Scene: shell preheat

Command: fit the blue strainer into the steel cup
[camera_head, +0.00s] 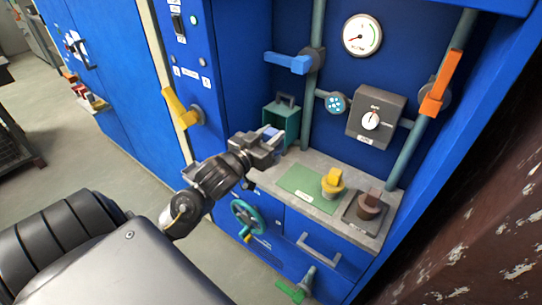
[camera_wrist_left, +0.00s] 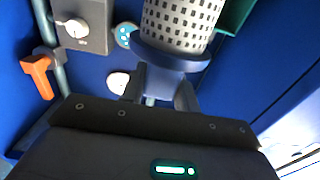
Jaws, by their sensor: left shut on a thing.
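My left gripper (camera_head: 272,143) is above the left end of the grey counter, in front of the teal box. It is shut on the blue strainer (camera_head: 271,131), of which only a small blue part shows in the head view. In the left wrist view the strainer (camera_wrist_left: 172,55) has a blue collar and a pale perforated cylinder pointing away from the gripper (camera_wrist_left: 160,88). The fingers are on the part below the collar. I cannot make out the steel cup in either view. My right gripper is not in view.
A teal box (camera_head: 283,122) stands at the counter's back left. A yellow-topped part (camera_head: 333,181) is on a green mat (camera_head: 297,180); a brown part (camera_head: 369,204) is in a dark tray (camera_head: 351,217). Pipes with a blue handle (camera_head: 288,62) and an orange handle (camera_head: 441,83) flank the panel.

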